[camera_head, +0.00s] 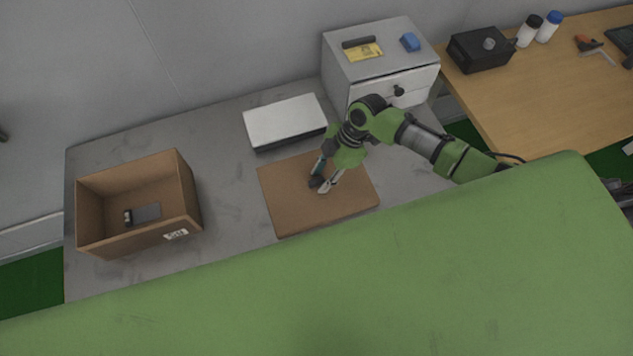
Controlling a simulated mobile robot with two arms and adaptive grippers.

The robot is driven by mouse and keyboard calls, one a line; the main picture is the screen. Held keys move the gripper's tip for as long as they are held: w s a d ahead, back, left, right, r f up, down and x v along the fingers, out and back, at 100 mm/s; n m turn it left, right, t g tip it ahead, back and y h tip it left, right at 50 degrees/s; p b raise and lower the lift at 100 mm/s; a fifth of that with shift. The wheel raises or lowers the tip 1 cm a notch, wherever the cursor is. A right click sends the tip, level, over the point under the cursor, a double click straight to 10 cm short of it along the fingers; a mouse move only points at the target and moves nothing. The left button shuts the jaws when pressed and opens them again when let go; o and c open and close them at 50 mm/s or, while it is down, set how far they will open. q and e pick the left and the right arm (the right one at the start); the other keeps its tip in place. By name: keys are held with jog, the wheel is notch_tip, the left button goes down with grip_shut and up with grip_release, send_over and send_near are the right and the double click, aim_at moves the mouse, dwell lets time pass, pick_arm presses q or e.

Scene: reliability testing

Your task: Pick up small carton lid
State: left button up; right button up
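A flat brown carton lid (283,205) lies on the grey table, right of the open carton (187,195). My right gripper (321,186) reaches in from the right and points down over the middle of the lid. Its fingertips are at or just above the lid's surface; I cannot tell whether they touch it. The gripper and wrist hide part of the lid's upper right area. My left gripper is not in view.
The carton holds a small dark grey item (147,212). A white flat box (285,121) lies just behind the lid. A drawer cabinet (385,69) stands behind my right arm. A wooden desk (545,98) with a black box (480,49) and bottles is at the right.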

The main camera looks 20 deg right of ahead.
grip_shut()
jog(key=shift+r, duration=0.2)
